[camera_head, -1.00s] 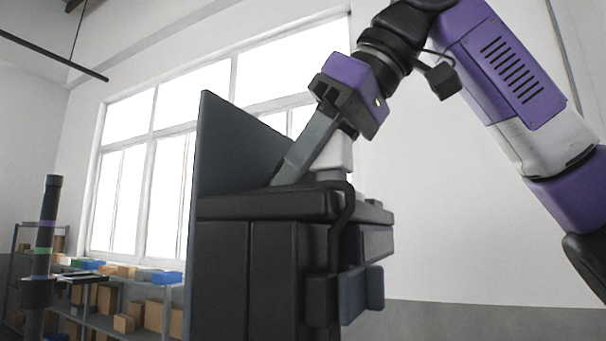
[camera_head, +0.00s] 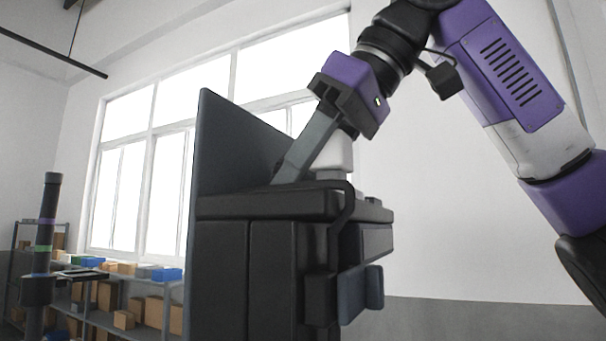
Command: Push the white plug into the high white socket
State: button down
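A white block (camera_head: 336,154), which looks like the white plug, stands about upright on top of the dark column. Its upper end is hidden behind my gripper (camera_head: 292,172). My gripper points down and left, and one long grey finger passes just left of the white block, its tip low by the column top. The other finger is hidden, so I cannot tell whether the white block is gripped. The high white socket is not clearly seen; a small pale part (camera_head: 371,200) shows on the column top, right of the block.
A tall dark panel (camera_head: 222,150) rises left of my gripper. A black cable (camera_head: 346,215) loops down the column's (camera_head: 245,270) right side, near a protruding blue-grey block (camera_head: 362,295). Shelves with boxes (camera_head: 125,300) and a dark post (camera_head: 45,230) stand far left.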

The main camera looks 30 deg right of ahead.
jog(key=shift+f, duration=0.2)
jog(key=c, duration=0.9)
grip_release()
jog(key=shift+f, duration=0.1)
jog(key=shift+o, duration=0.2)
jog(key=shift+c, duration=0.9)
jog(key=shift+r+p, duration=2.4)
jog(key=shift+r, duration=0.25)
jog(key=shift+r+p, duration=0.35)
jog(key=shift+r, duration=0.65)
